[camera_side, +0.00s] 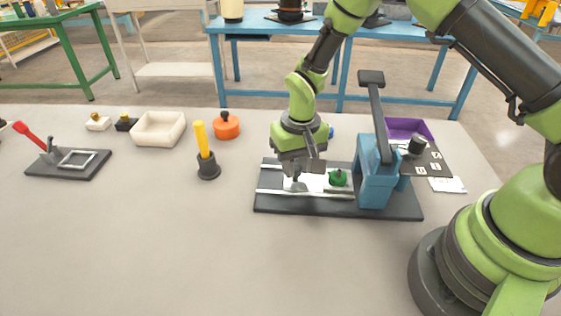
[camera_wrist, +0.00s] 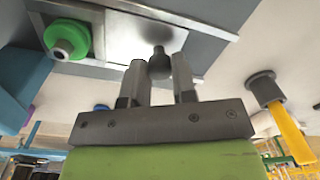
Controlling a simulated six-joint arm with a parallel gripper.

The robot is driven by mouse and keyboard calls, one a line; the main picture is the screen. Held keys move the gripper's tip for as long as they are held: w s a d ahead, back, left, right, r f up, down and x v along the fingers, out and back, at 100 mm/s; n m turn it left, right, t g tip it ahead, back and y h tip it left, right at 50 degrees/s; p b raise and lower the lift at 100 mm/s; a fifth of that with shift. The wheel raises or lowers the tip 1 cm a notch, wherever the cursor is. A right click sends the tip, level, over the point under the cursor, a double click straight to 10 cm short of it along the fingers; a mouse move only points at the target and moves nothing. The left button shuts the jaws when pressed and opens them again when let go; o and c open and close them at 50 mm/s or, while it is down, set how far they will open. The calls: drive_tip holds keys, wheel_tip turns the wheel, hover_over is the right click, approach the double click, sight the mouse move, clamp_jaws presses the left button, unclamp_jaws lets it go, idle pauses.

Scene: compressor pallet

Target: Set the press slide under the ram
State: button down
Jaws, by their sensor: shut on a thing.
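The press slide is a pale plate (camera_side: 313,185) lying between the rails of the dark press base (camera_side: 300,206). It carries a green round part (camera_side: 338,178), which also shows in the wrist view (camera_wrist: 68,38). My gripper (camera_side: 296,178) is over the left end of the slide. In the wrist view my gripper (camera_wrist: 158,74) is shut on the slide's dark round knob (camera_wrist: 158,62). The blue press (camera_side: 376,183) stands right of the slide, its long dark lever (camera_side: 376,115) raised. The green part is left of the press body. The ram cannot be made out clearly.
A yellow-handled tool (camera_side: 203,145) stands in a dark holder left of the base. Behind it are an orange pot (camera_side: 226,127) and a cream tray (camera_side: 158,129). A purple bin (camera_side: 408,127) stands behind the press. The table front is clear.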

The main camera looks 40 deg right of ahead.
sight(311, 180)
drive_tip(key=shift+s+d, duration=1.15)
drive_tip(key=c, duration=0.9)
unclamp_jaws()
drive_tip(key=shift+c, duration=0.2)
wheel_tip(311, 180, up, 10)
drive_tip(key=shift+d, duration=0.2)
